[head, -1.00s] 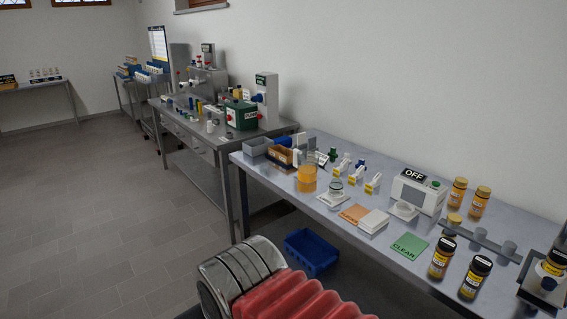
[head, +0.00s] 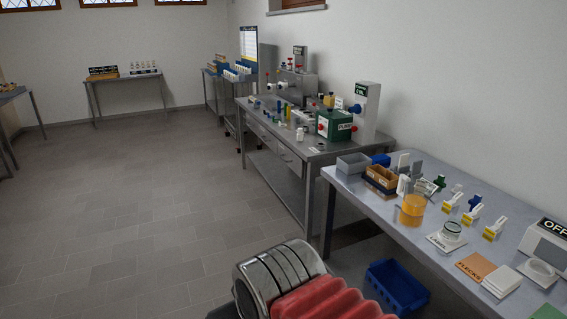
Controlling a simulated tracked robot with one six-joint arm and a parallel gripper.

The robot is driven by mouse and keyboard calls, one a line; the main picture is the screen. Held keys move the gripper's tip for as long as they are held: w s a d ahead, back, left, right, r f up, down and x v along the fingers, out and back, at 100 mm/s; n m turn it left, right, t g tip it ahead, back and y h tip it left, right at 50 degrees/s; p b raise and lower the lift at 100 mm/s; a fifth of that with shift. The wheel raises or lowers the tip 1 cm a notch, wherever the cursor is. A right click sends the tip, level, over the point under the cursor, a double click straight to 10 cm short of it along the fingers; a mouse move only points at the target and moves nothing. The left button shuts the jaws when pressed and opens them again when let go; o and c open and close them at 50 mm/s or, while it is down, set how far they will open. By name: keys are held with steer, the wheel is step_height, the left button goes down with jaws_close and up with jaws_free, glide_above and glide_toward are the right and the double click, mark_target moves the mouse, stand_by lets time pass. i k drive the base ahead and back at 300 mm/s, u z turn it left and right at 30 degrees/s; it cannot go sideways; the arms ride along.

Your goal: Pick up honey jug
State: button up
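An amber, clear-walled jug (head: 413,209) stands upright on the near grey bench (head: 390,212), close to its left front edge; I take it to be the honey jug. Nothing touches it from my side. My gripper is not in view; only a red ribbed and metal-banded part of my own body shows at the bottom.
Beside the jug are a brown box (head: 381,180), a grey bin (head: 353,164) and a small round dish (head: 451,231) on a white card. Several white-and-yellow clips stand behind. A blue crate (head: 397,287) is on the floor below. The floor to the left is clear.

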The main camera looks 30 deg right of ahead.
mark_target(418, 190)
steer(key=i, duration=1.45)
steer(key=z, duration=0.45)
steer(key=i, duration=0.75)
steer(key=z, duration=0.7)
steer(key=i, duration=0.5)
steer(key=z, duration=0.8)
steer(key=i, duration=0.7)
steer(key=z, duration=0.35)
